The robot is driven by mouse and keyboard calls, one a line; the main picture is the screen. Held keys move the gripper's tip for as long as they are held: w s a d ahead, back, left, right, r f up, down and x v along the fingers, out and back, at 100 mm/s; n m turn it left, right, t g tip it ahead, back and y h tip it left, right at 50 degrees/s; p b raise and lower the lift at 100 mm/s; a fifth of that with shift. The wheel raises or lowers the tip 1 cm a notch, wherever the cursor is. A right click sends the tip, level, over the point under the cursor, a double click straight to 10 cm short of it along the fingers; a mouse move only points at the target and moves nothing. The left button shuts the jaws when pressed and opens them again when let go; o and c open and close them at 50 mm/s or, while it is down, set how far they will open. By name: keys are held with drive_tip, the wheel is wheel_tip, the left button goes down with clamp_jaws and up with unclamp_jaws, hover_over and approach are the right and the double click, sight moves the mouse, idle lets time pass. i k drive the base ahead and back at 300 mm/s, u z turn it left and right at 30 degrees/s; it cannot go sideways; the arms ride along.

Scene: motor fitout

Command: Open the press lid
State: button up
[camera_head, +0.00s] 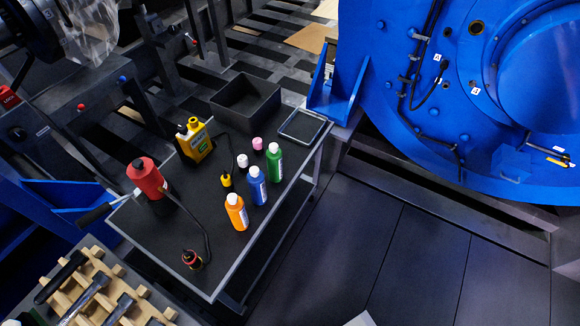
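I cannot pick out a press or its lid for certain in this view. A large blue round machine housing (400,110) fills the upper right, with bolts, black hoses and small labels "A" on its face. A dark machine part wrapped in clear plastic (88,30) is at the upper left, with a red lock tag (9,97) at the left edge. My gripper is not in view. A small pale edge shows at the bottom middle; I cannot tell what it is.
A wooden tool rack (98,265) is lower left. Dark floor (400,260) is clear at right.

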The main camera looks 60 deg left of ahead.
sight(143, 172)
drive_tip(key=z, duration=0.05)
drive_tip(key=i, duration=1.8)
drive_tip(key=u, duration=2.8)
drive_tip(key=i, duration=0.1)
drive_tip(key=u, duration=1.4)
drive_tip(key=i, duration=0.5)
drive_tip(key=z, duration=0.2)
